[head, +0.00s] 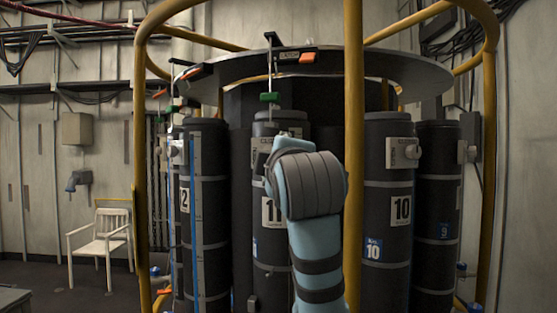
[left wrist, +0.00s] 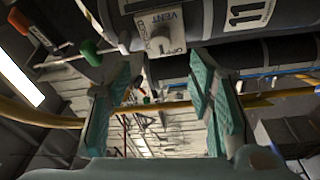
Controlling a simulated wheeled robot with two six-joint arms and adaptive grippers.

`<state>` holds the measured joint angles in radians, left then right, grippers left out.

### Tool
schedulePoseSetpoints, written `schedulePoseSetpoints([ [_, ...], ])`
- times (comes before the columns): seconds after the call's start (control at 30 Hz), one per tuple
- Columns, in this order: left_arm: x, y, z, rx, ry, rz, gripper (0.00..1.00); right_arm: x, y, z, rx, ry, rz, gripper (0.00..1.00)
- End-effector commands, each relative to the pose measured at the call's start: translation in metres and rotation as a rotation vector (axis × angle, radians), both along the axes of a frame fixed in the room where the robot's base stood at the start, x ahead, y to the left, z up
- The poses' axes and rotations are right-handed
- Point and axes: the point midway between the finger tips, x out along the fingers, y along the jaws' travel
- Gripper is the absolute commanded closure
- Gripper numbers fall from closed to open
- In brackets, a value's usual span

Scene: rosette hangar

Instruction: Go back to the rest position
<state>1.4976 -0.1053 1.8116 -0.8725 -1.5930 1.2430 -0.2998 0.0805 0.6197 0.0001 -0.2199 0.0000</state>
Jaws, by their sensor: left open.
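My left arm (head: 316,240) rises from the bottom middle of the head view, and its wrist covers part of cylinder 11 (head: 265,240). My left gripper (left wrist: 165,85) is open in the left wrist view, with nothing between its teal fingers. Its jaws are mostly hidden behind the wrist in the head view. A pale VENT knob (left wrist: 160,38) on cylinder 11 shows just above and beyond the fingers, apart from them as far as I can tell. My right gripper is not in view.
Dark cylinders, including cylinder 10 (head: 388,250), stand in a ring under a round grey plate (head: 370,65). A yellow post (head: 354,120) rises close to my wrist's right. A green handle (head: 270,97) hangs above. A white chair (head: 100,240) stands at left.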

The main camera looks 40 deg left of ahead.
Motion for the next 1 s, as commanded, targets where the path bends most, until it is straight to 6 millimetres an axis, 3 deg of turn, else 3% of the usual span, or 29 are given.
schedulePoseSetpoints([
  [0.13,-0.010,-0.009,-0.002,-0.003,0.000,0.000,0.52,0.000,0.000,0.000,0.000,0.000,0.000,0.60],
  [0.6,-0.010,-0.009,-0.002,-0.001,0.001,0.001,0.52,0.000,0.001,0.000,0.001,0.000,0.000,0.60],
  [0.7,-0.003,-0.009,-0.015,0.013,0.038,-0.006,0.52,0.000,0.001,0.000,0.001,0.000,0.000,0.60],
  [0.77,0.010,-0.010,-0.039,0.040,0.102,-0.022,0.52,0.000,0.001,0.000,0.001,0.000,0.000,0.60],
  [0.87,0.041,-0.011,-0.114,0.124,0.295,-0.074,0.52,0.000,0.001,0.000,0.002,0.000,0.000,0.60],
  [0.97,0.061,-0.015,-0.221,0.248,0.554,-0.171,0.52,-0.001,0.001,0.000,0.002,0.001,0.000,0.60],
  [1.0,0.061,-0.018,-0.267,0.300,0.662,-0.219,0.52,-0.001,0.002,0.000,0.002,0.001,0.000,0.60],
])
